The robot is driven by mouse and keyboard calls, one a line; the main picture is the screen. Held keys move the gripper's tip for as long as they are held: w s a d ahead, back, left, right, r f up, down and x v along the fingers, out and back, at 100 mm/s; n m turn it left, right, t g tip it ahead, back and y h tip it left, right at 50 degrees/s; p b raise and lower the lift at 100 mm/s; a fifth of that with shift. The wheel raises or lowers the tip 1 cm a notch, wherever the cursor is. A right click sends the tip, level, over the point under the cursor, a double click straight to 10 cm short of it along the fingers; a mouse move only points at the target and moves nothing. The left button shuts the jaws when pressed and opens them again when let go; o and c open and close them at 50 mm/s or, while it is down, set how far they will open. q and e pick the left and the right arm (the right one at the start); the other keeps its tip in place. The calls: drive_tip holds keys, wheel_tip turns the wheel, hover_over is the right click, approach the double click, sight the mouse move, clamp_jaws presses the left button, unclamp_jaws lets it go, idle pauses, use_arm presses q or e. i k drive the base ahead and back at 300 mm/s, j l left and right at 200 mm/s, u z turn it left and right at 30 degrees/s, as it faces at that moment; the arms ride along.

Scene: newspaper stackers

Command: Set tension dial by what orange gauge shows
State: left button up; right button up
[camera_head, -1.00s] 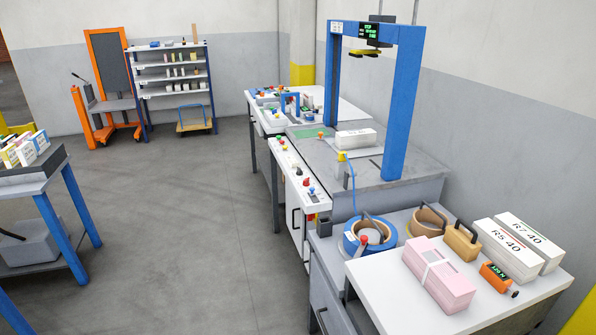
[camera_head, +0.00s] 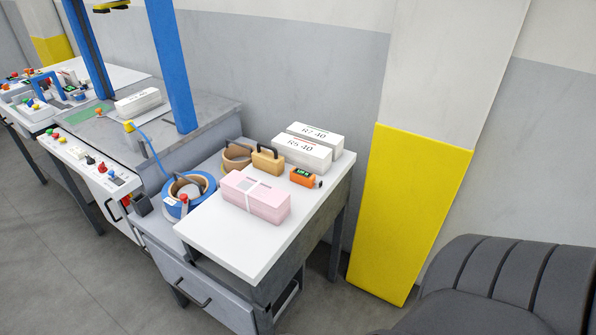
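The orange gauge (camera_head: 305,178) lies on the white tabletop, right of the pink wrapped bundle. Its small dark screen shows green characters too small to read. A control panel (camera_head: 82,158) with several coloured knobs and buttons runs along the front of the blue-arched strapping machine. I cannot tell which knob is the tension dial. Neither of my grippers is in view.
A pink bundle (camera_head: 254,196), white blocks marked R7 40 (camera_head: 312,137) and R5 40, a tan block with a handle (camera_head: 267,159) and a blue strap roll (camera_head: 202,182) stand by the gauge. A yellow-based pillar (camera_head: 410,210) and a dark ribbed seat-like shape (camera_head: 500,290) stand right.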

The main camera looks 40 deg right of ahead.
sight(91, 161)
drive_tip(key=i+j+u, duration=0.15)
drive_tip(key=i+j, duration=0.15)
drive_tip(key=j, duration=0.3)
drive_tip(key=i+j+u, duration=0.15)
drive_tip(key=i+j, duration=0.2)
drive_tip(key=j, duration=0.15)
drive_tip(key=i+j+u, duration=0.1)
drive_tip(key=i+j, duration=0.3)
drive_tip(key=j, duration=0.1)
